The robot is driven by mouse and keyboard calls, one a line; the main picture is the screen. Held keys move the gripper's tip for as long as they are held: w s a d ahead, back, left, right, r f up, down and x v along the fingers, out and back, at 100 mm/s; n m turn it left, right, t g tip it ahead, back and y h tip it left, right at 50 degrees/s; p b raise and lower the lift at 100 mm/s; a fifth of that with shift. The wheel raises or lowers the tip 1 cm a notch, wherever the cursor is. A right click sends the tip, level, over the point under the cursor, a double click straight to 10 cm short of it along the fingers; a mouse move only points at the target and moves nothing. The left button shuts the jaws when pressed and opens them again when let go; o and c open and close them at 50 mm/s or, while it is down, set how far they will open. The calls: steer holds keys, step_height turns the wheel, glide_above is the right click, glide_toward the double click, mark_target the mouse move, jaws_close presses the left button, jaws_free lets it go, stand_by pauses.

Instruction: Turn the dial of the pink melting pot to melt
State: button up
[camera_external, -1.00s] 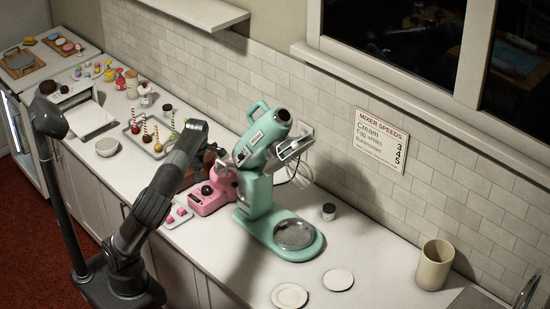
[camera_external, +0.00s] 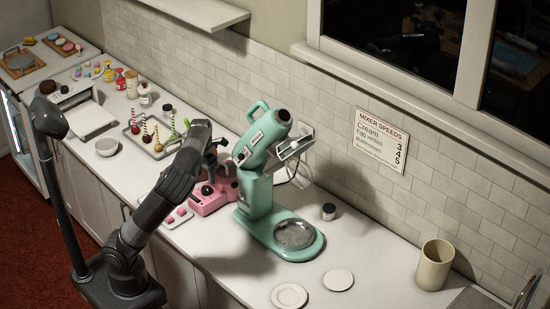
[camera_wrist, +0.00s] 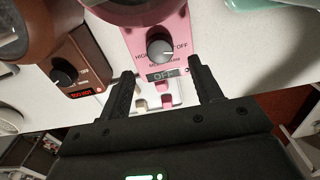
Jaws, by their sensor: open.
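The pink melting pot (camera_external: 208,202) stands on the counter just left of the mint-green mixer. In the wrist view its pink front (camera_wrist: 178,27) carries a dark dial (camera_wrist: 160,50) with a pale pointer. Labels around the dial include HIGH and OFF, with blurred lettering below. A small display under the dial reads OFF. My gripper (camera_wrist: 160,82) is open and empty, its two black fingers just short of the dial and to either side of it. In the external view my gripper (camera_external: 212,165) is over the pot and hides part of it.
A brown pot (camera_wrist: 82,62) with its own dial and a red-lit display stands close on the left. The mint-green mixer (camera_external: 256,190) stands close on the right. A tray with pink pieces (camera_external: 178,216) lies in front of the pot.

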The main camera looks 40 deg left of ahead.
mark_target(206, 188)
step_height(206, 188, down, 6)
steer(key=shift+r, duration=0.1)
steer(key=shift+c, duration=0.3)
steer(key=c, duration=0.9)
